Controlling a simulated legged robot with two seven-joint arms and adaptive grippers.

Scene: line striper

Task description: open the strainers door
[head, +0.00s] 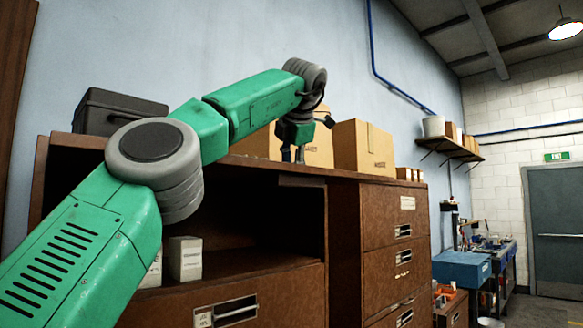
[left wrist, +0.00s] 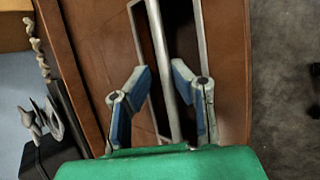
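A brown wooden cabinet (head: 255,262) stands before me with a dark open compartment at its upper left. Below the compartment is a brown front with a metal handle (head: 225,312) and a small label. I cannot read which front is the strainers door. My left gripper (head: 293,155) points down at the cabinet's top front edge, and its tips are partly hard to make out. In the left wrist view its blue-padded fingers (left wrist: 160,70) are open, one on each side of a pale metal bar (left wrist: 164,50) over a dark gap. I cannot tell whether they touch it. My right gripper is not in view.
A black case (head: 115,110) and cardboard boxes (head: 362,148) stand on the cabinet top. White boxes (head: 185,258) sit in the open compartment. A drawer column (head: 395,240) adjoins on the right. A blue bin (head: 461,268) and workbench stand beyond.

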